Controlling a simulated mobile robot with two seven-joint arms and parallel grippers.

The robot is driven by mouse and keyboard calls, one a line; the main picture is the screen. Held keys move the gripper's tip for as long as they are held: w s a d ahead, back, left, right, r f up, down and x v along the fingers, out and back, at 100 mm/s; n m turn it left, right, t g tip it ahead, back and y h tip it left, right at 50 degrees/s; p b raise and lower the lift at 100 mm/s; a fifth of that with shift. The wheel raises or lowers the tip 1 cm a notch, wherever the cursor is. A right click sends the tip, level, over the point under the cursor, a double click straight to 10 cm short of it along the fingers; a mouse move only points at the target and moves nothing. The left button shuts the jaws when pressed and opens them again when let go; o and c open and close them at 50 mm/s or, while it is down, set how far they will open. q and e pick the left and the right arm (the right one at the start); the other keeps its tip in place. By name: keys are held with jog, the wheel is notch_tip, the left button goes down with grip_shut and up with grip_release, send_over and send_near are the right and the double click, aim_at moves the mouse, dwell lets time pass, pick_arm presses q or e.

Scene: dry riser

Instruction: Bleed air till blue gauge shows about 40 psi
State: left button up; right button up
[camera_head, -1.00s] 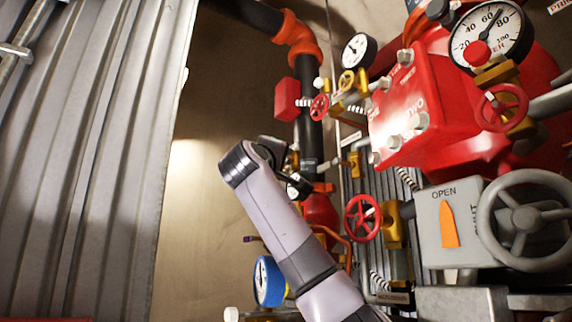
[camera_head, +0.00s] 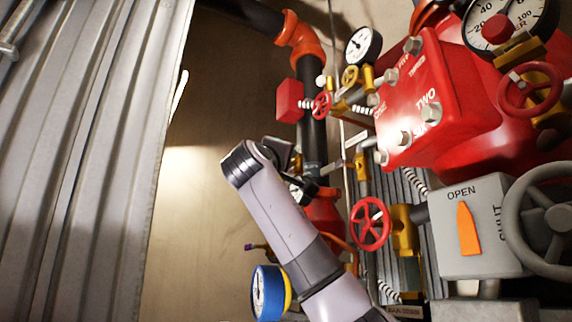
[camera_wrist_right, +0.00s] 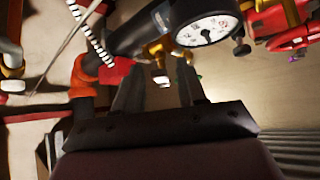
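The blue-rimmed gauge (camera_head: 266,292) is low in the head view, left of my right forearm. Its face is turned nearly edge-on, so I cannot read it. My right arm rises from the bottom, and its wrist hides part of the pipework; its fingers cannot be made out there. In the right wrist view my right gripper (camera_wrist_right: 159,68) has two dark fingers apart, with nothing seen held. A brass fitting (camera_wrist_right: 160,75) shows between and beyond the fingertips; contact cannot be told. A white-faced gauge (camera_wrist_right: 208,30) is above right of them. My left gripper is not in view.
A red handwheel (camera_head: 370,223) on a brass valve, a grey OPEN/SHUT box (camera_head: 470,225) and a red box (camera_head: 425,105) crowd the right. A small black gauge (camera_head: 362,46) is above. Corrugated metal (camera_head: 80,150) stands left; bare wall (camera_head: 200,220) lies between.

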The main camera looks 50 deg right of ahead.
grip_shut()
jog(key=shift+s+a+r+n+y, duration=0.15)
jog(key=shift+r+n+y, duration=0.2)
jog(key=shift+n+y, duration=0.25)
jog(key=shift+s+d+r+n+y, duration=0.1)
jog(key=shift+r+n+y, duration=0.3)
jog(key=shift+n, duration=0.35)
jog(key=shift+s+a+r+n+y, duration=0.15)
jog(key=shift+r+n+y, duration=0.1)
jog(key=shift+n+y, duration=0.4)
grip_release()
jog(key=shift+o, duration=0.9)
jog(key=shift+w+d+f, duration=0.1)
jog(key=shift+w+f, duration=0.05)
